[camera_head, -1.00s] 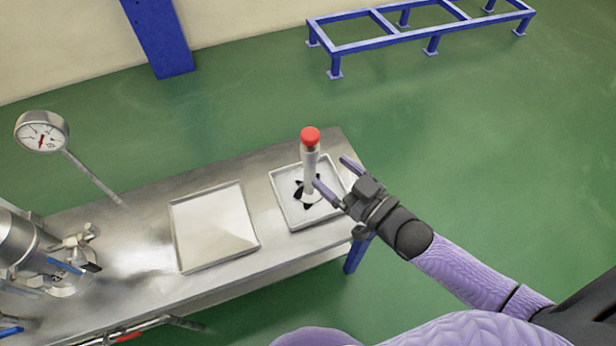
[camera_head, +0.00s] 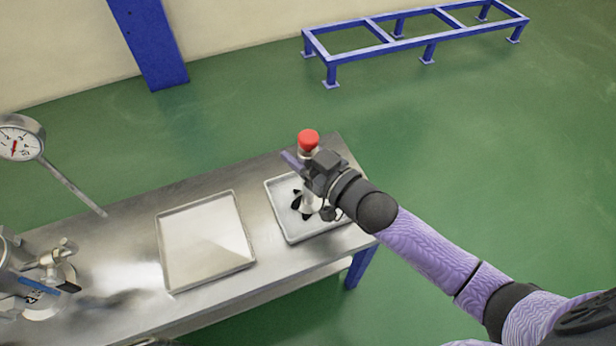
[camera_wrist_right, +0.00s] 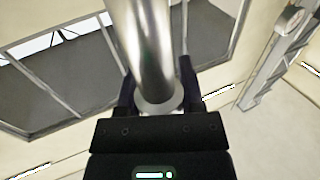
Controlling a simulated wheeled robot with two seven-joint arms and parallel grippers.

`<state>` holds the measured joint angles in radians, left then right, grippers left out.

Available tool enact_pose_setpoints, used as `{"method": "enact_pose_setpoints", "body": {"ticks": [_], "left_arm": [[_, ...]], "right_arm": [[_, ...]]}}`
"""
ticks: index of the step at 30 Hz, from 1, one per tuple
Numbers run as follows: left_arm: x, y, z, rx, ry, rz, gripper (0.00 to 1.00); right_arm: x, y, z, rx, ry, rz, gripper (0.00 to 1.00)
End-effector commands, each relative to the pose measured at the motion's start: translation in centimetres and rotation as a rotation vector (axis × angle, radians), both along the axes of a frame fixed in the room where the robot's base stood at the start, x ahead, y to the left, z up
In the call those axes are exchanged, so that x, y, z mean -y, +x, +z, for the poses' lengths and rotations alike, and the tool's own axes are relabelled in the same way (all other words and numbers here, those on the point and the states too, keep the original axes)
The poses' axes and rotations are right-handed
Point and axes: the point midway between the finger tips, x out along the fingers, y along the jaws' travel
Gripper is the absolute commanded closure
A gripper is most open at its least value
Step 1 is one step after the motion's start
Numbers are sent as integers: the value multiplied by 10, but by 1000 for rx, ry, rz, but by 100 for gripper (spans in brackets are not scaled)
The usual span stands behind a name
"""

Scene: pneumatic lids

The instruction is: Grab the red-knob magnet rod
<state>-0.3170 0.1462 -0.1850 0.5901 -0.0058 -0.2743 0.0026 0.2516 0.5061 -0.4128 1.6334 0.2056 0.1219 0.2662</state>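The magnet rod shows its red knob (camera_head: 308,140) in the head view, standing upright over the right tray (camera_head: 290,238). My right gripper (camera_head: 301,163) is at the rod just below the knob. One finger shows to the left of the rod; the other is hidden by the gripper body. In the right wrist view the shiny metal rod (camera_wrist_right: 145,50) runs between the two fingers, close to the palm. Whether both fingers press on it is not clear. The rod's lower part is partly hidden by my gripper. My left gripper is not in view.
An empty shallow tray (camera_head: 205,240) lies to the left on the steel table (camera_head: 120,235). A dial gauge (camera_head: 20,138) and metal valve fittings (camera_head: 45,270) stand at the table's left. A blue frame (camera_head: 420,42) stands on the floor behind.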

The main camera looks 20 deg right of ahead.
Motion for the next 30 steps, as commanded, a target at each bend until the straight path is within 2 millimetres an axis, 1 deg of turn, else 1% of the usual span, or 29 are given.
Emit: {"method": "enact_pose_setpoints", "body": {"ticks": [1,2,3,4,9,16,30], "left_arm": [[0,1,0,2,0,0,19],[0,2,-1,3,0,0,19],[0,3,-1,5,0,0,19],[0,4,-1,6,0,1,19],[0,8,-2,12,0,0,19],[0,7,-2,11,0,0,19],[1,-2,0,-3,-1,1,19]], "right_arm": [[0,0,0,-1,0,0,80],[0,0,0,-1,0,0,86],[0,0,0,-1,0,0,95],[0,0,0,-1,0,0,100],[0,0,-1,-1,0,0,100],[0,0,-1,-2,-1,0,100],[0,0,-1,-3,0,0,100]]}}
